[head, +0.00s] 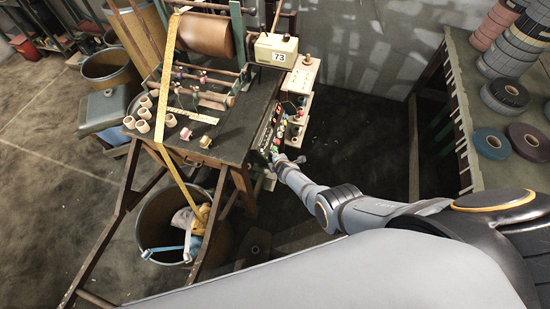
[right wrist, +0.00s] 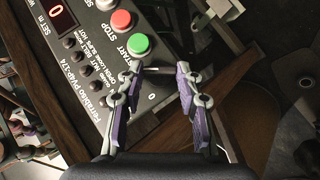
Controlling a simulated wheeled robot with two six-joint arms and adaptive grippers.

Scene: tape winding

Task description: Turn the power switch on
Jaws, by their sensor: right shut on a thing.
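The grey control panel (head: 269,133) hangs at the right end of the winding bench. In the right wrist view, the panel (right wrist: 75,128) shows a green START button (right wrist: 139,45), a red STOP button (right wrist: 121,20), small dark knobs and a red-lit display. A white 0 mark is near its lower corner. I cannot clearly make out the power switch. My right gripper (right wrist: 158,82) is at this corner, its fingers partly apart on either side of the panel's edge. In the head view the right gripper (head: 278,158) reaches the panel's lower end. My left gripper is out of view.
A box marked 73 (head: 275,50) stands above the panel. A bin (head: 160,225) is under the bench. A green table (head: 470,130) with tape rolls is at right. Floor between is clear.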

